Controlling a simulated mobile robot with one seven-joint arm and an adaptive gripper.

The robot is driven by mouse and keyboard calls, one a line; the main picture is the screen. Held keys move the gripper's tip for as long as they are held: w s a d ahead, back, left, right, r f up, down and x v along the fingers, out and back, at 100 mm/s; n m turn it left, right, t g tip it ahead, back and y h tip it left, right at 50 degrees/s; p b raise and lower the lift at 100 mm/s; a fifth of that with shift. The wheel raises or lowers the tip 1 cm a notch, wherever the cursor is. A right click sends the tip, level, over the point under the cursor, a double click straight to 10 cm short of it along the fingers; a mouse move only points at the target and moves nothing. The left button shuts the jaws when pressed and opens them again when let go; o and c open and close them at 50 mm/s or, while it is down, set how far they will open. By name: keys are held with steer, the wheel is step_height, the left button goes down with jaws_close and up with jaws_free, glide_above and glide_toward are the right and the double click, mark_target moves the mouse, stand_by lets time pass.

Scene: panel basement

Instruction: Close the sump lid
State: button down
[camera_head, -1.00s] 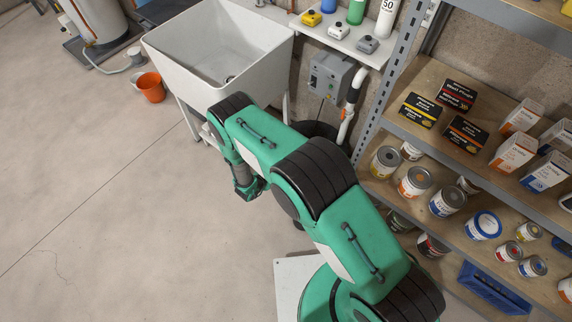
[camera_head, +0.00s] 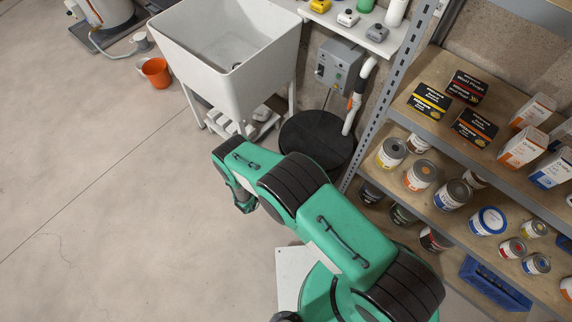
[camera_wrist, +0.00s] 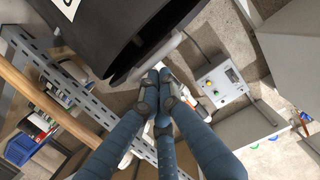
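The round black sump lid (camera_head: 318,138) shows in the head view on the floor by the wall, between the sink and the shelf. Its near edge is partly behind my arm, and I cannot tell there how far it stands open. In the wrist view a large black body (camera_wrist: 95,25) with a white label fills the upper left, with a dark gap along its lower edge; it seems to be the sump or its lid. My gripper (camera_wrist: 158,92) has blue fingers with their dark tips drawn together, just short of that body. I see nothing between them. My arm mostly hides it in the head view.
A grey control box (camera_head: 340,68) and a white pipe (camera_head: 357,96) are close behind the sump. A white sink (camera_head: 228,60) stands to the left, and a metal shelf (camera_head: 400,122) with cans and boxes to the right.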

step_height(320, 180, down, 7)
steer(key=shift+s, duration=0.35)
stand_by(0.4)
steer(key=shift+s+f, duration=0.1)
stand_by(0.3)
step_height(320, 180, up, 5)
steer(key=a+p, duration=0.2)
steer(key=s+a+f, duration=0.4)
steer(key=f, duration=0.3)
steer(key=shift+s+a+f+b, duration=0.25)
steer(key=shift+s+f+b, duration=0.05)
steer(key=shift+s+b, duration=0.1)
